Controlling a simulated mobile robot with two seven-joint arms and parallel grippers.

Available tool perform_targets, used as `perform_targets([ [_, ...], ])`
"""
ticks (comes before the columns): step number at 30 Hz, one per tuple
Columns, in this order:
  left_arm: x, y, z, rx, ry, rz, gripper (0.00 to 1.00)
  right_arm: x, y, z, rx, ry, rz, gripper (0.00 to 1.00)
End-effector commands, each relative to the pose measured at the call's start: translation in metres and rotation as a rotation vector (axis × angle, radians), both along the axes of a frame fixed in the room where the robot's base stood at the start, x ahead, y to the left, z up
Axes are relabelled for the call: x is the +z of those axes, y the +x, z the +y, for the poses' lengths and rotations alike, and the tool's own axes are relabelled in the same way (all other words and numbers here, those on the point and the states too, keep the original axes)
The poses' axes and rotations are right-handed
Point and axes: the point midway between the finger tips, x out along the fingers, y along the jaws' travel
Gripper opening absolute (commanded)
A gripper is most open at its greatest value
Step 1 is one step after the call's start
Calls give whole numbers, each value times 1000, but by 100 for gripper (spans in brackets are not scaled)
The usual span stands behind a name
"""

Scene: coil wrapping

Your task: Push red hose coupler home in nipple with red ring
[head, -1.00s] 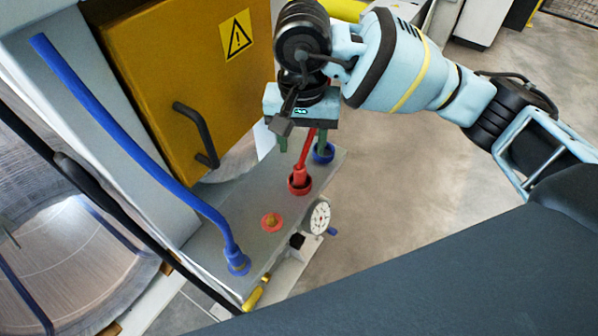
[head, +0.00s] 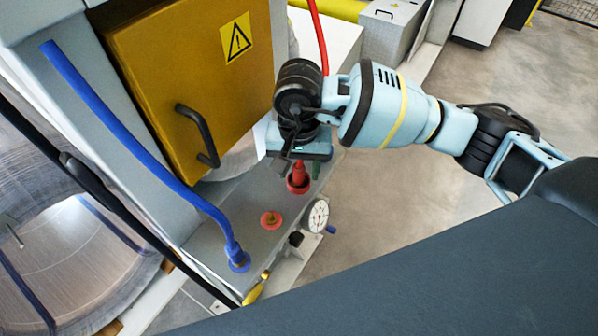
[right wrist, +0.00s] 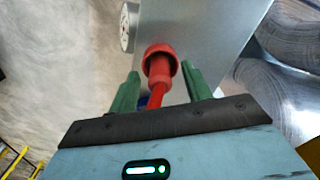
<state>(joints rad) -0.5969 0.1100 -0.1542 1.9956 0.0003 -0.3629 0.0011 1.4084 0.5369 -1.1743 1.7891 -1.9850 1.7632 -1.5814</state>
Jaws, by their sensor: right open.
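The red hose coupler (head: 299,170) stands in a red-rimmed cup (head: 298,188) on the grey bench. In the right wrist view the coupler (right wrist: 159,68) shows with its end in the red cup (right wrist: 161,50). The nipple with the red ring (head: 271,219) stands bare on the bench, nearer the front. My right gripper (head: 303,168) is above the cup, and its body hides part of the coupler and hose. In the right wrist view its green fingers (right wrist: 162,88) are open, one on each side of the coupler and red hose. My left gripper is out of view.
A blue hose (head: 150,150) ends in a blue coupler (head: 236,252) at the bench's front left. A dial gauge (head: 318,216) and a yellow-handled part (head: 255,291) sit along the bench edge. A yellow cabinet (head: 190,85) with a black handle stands behind.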

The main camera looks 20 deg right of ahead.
Motion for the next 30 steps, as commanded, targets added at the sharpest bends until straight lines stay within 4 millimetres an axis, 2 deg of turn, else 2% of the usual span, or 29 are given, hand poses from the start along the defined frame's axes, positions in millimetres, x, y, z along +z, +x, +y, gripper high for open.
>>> perform_targets([
  [4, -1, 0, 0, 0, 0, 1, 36, 0, 0, 0, 0, 0, 0, 47],
  [15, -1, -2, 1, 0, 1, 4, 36, 0, 0, 0, 0, 0, 0, 0],
  [24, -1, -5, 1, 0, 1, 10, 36, 3, 0, 0, 0, 0, -1, 0],
  [30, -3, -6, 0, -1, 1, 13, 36, 17, 1, 0, 0, 2, -3, 0],
])
